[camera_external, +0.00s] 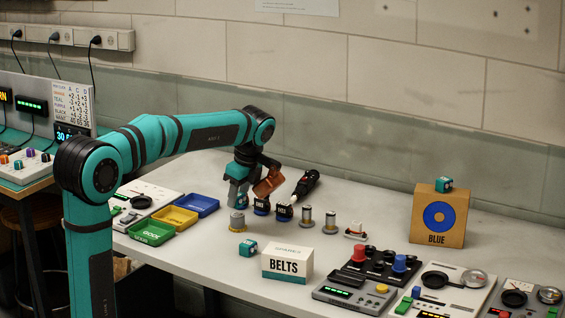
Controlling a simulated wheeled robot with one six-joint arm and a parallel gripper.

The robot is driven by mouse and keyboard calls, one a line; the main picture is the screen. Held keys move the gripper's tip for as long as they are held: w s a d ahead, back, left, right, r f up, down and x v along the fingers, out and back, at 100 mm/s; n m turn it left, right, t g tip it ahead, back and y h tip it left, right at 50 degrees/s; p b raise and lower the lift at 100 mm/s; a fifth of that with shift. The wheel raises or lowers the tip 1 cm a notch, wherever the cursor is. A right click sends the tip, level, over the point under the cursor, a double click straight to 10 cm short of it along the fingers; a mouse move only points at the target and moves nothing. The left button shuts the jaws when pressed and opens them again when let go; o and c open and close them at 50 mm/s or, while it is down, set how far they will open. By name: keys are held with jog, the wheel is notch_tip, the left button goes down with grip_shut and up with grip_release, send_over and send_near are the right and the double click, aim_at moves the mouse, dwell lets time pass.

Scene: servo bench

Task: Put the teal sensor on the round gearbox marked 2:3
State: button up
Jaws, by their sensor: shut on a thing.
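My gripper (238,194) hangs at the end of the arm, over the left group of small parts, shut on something. The held thing cannot be made out against the teal wrist. A tilted orange-brown block (268,183) shows just right of the gripper; whether it is held or fixed there is unclear. One teal cube (248,249) lies on the bench in front. Another teal cube (445,184) sits on the BLUE box. Round parts include a silver one with a yellowish band (237,223), directly below the gripper, and two dark ones with labels (262,206), (283,212). Their marks are too small to read.
Green, yellow and blue trays (191,205) stand left. A BELTS box (287,263) stands in front. Two metallic cylinders (306,217), (330,222) and a dark tool (305,184) are right of the gripper. Control panels (370,270) fill the right front; the BLUE box (438,216) stands behind.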

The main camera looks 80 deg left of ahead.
jog(key=shift+f, duration=1.25)
jog(key=shift+f, duration=0.15)
jog(key=o, duration=1)
jog(key=v, duration=1.2)
